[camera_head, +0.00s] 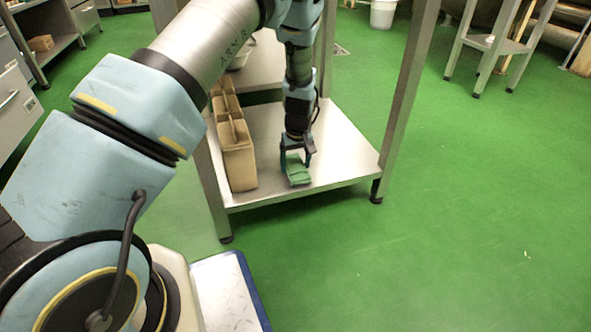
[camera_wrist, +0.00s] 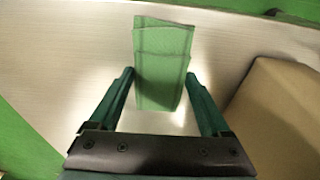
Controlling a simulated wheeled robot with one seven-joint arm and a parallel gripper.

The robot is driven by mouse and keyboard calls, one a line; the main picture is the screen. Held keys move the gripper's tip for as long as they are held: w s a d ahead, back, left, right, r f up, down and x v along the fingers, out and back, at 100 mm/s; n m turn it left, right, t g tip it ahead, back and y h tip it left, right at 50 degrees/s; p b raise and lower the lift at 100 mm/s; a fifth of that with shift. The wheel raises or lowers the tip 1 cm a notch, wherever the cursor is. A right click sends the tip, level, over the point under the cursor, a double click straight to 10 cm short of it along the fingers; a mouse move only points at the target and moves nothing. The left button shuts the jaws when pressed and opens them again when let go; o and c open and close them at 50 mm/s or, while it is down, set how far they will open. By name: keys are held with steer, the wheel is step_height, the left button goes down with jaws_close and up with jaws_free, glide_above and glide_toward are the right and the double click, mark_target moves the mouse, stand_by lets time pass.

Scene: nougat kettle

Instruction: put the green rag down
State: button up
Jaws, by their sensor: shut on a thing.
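The green rag (camera_head: 298,172) is at my gripper (camera_head: 297,158), low over the lower metal shelf (camera_head: 338,160) of a steel table. In the wrist view the rag (camera_wrist: 162,62) is a folded green cloth between the two fingertips of my gripper (camera_wrist: 161,76), with the shelf surface (camera_wrist: 75,50) around it. The fingers are shut on the rag. Whether the rag touches the shelf I cannot tell.
A cardboard divided box (camera_head: 238,160) stands on the shelf to the left of my gripper; a tan box side (camera_wrist: 275,120) shows at the right in the wrist view. A table leg (camera_head: 405,100) rises at the right. The shelf's right part is clear.

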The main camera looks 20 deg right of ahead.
mark_target(297, 170)
steer(key=shift+f, duration=0.3)
steer(key=o, duration=1.3)
step_height(297, 170, up, 12)
steer(key=s+p, duration=0.1)
steer(key=p, duration=0.5)
steer(key=shift+s, duration=0.4)
steer(key=shift+a, duration=0.1)
